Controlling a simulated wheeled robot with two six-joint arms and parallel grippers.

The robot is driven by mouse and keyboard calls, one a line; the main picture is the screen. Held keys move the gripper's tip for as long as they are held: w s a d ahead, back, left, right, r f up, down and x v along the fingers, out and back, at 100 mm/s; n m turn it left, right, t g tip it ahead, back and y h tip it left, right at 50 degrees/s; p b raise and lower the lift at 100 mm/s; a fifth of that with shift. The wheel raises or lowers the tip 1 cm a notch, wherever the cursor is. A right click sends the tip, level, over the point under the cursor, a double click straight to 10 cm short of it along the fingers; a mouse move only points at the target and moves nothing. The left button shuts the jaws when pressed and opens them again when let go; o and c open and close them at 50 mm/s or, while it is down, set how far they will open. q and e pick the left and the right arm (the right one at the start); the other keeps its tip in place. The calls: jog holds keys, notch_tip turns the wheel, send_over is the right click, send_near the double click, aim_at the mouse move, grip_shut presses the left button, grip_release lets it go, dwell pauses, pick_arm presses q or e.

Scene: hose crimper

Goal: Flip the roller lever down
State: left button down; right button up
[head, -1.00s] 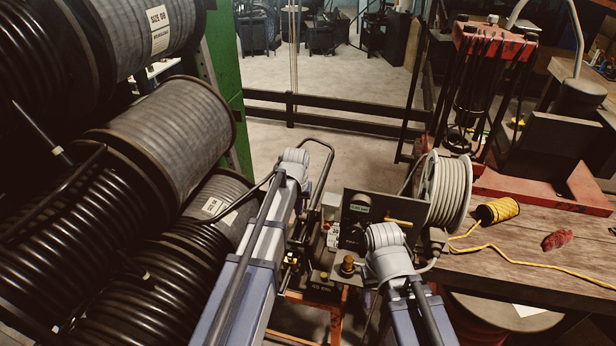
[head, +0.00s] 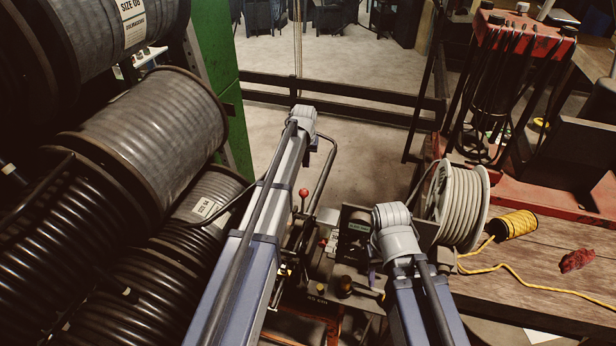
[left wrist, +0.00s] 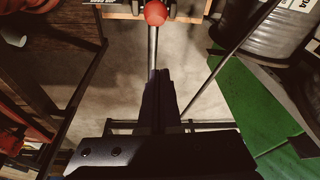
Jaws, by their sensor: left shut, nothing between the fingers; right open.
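A lever with a red ball knob (head: 304,192) stands upright on the crimper (head: 318,298) in the head view, just right of my left arm. A red ball on a metal rod (left wrist: 155,13) also shows at the top of the left wrist view. My left gripper (left wrist: 160,78) is shut and empty, its dark fingertips just below the ball and close to the rod; I cannot tell whether they touch. In the head view its fingers are mostly hidden behind its wrist. My right gripper is over the right side of the machine, open, its fingers hidden behind its wrist.
Large black hose spools (head: 150,140) fill the left side beside a green post (head: 216,90). A grey hose reel (head: 458,205) stands to the right of my right wrist.

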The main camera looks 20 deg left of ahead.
jog(key=shift+r, duration=0.1)
dwell(0.3)
notch_tip(320, 180, down, 10)
jog(key=b, duration=1)
jog(key=shift+r+p, duration=0.3)
jog(key=shift+p, duration=0.05)
